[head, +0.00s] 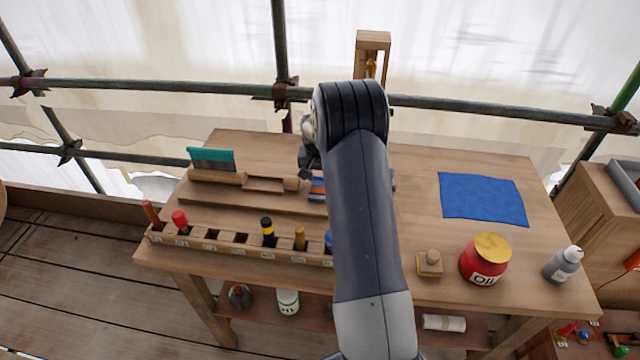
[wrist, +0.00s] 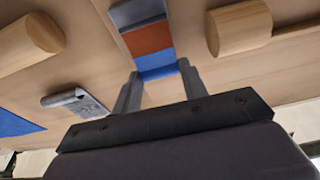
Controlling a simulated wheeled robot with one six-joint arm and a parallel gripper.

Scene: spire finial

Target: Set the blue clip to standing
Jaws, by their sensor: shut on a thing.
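In the wrist view, a banded piece (wrist: 150,40) runs away from my gripper (wrist: 160,80), with a blue near end, an orange-brown middle and a blue-grey far end. My gripper's two fingers are closed on its blue near end. I take this piece to be the blue clip, but I cannot tell whether all the bands are one thing. In the head view, its blue and orange bands (head: 317,188) show beside my arm, low over the wooden bench (head: 415,185). My arm hides the fingertips and part of the piece there.
A turned wooden part and a teal-bladed brush (head: 211,160) lie left. A tool rack (head: 213,237) runs along the front left edge. A blue cloth (head: 483,198), red oil pot (head: 485,260), grey bottle (head: 563,264) and small wooden block (head: 429,263) are right. Scaffold rails stand behind.

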